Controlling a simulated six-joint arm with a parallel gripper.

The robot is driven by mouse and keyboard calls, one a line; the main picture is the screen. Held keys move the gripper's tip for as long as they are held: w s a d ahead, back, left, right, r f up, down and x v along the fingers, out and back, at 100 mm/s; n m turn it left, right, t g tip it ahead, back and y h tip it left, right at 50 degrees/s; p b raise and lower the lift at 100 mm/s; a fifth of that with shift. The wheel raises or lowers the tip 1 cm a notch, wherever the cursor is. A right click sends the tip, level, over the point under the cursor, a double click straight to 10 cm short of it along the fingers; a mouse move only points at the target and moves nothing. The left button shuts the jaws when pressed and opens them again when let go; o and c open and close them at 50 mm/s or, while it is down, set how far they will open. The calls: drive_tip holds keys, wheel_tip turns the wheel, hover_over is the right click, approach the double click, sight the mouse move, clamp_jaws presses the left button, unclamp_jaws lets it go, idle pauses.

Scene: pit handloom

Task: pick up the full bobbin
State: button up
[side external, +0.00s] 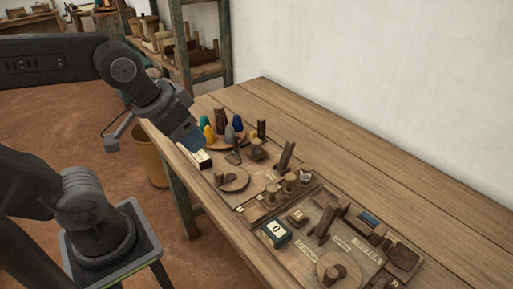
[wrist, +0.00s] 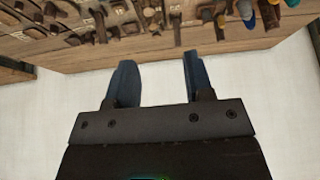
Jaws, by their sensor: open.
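Several coloured, wound cone-like pieces stand in a cluster on a round wooden base on the table: a yellow one (side external: 209,133), a blue one (side external: 238,124) and a grey-blue one (side external: 229,136) among them. I cannot tell which is the full bobbin. My gripper (side external: 189,142) is in the air to the left of the cluster in the side view. In the wrist view its blue fingers (wrist: 157,68) are apart with nothing between them.
The wooden table (side external: 320,125) is clear along its wall side. A round wooden disc (side external: 233,179) with a peg, a dark box marked 0 (side external: 276,233), and boards with upright wooden pieces fill its front. A shelf rack (side external: 185,50) stands behind, and a basket (side external: 153,162) beside the table.

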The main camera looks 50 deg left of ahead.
drive_tip(key=w+a+n+g+y, duration=0.1)
drive_tip(key=w+a+n, duration=0.2)
drive_tip(key=w, duration=0.5)
drive_tip(key=n+g+y, duration=0.1)
drive_tip(key=n+y, duration=0.1)
drive_tip(key=n, duration=0.4)
hover_over(257, 141)
drive_tip(key=s+d, duration=0.3)
wheel_tip(257, 141, down, 11)
drive_tip(key=shift+g, duration=0.3)
drive_tip(key=x, duration=0.8)
drive_tip(key=shift+w+f, duration=0.1)
drive_tip(key=shift+w, duration=0.1)
drive_tip(key=shift+s+x, duration=0.15)
drive_tip(key=shift+x, duration=1.4)
drive_tip(key=shift+s+x, duration=0.15)
drive_tip(key=shift+x, duration=1.35)
drive_tip(key=shift+f, duration=0.1)
drive_tip(key=c, duration=0.7)
